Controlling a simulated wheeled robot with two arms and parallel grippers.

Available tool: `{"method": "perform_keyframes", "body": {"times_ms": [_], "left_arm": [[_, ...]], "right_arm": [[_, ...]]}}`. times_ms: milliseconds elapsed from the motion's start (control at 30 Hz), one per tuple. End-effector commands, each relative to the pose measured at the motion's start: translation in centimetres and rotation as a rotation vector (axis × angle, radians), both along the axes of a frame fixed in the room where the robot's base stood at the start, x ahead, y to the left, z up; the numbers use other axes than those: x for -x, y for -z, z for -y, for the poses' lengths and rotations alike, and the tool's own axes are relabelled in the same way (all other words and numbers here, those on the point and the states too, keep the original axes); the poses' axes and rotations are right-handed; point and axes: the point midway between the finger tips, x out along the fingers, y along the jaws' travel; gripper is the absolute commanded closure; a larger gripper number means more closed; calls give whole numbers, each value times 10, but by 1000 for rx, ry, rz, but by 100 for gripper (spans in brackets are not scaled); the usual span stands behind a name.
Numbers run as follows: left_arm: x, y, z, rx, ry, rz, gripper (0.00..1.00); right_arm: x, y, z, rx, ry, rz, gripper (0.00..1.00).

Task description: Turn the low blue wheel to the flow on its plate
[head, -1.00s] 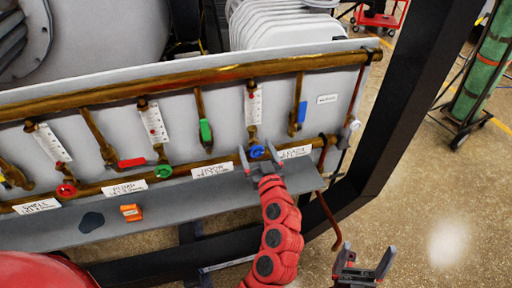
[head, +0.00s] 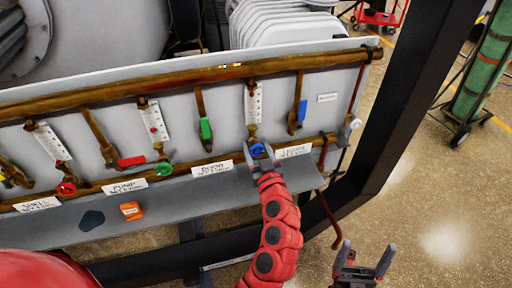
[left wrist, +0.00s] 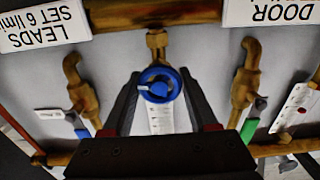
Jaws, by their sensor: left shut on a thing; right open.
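The low blue wheel (head: 257,150) sits on the lower brass pipework below a white flow tube (head: 254,103). In the left wrist view the wheel (left wrist: 160,84) shows between my fingers, with its scaled flow tube (left wrist: 159,117) behind; the reading is too small to tell. My left gripper (head: 261,154) is shut on the wheel, one finger on each side. The plate (left wrist: 43,24) reads "LEADS SET 6 l/min", upside down in the wrist view; it stands right of the wheel in the head view (head: 293,151). My right gripper (head: 366,257) is open and empty, off to the right.
A green wheel (head: 163,169) and a red wheel (head: 66,189) sit further left. Green (head: 206,128) and blue (head: 302,111) lever handles hang either side of the tube. An orange item (head: 131,210) lies on the grey ledge (head: 180,200). A black frame post (head: 398,95) stands right.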

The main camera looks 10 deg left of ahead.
Motion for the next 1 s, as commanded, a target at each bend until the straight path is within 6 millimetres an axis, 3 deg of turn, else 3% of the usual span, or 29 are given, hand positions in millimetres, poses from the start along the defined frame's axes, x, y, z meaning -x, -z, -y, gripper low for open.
{"method": "perform_keyframes", "body": {"times_ms": [367,1000], "left_arm": [[0,-1,2,-176,4,-86,96],[-1,0,3,-718,3,-362,96]], "right_arm": [[0,-1,0,0,0,0,11],[0,-18,0,0,0,0,11]]}}
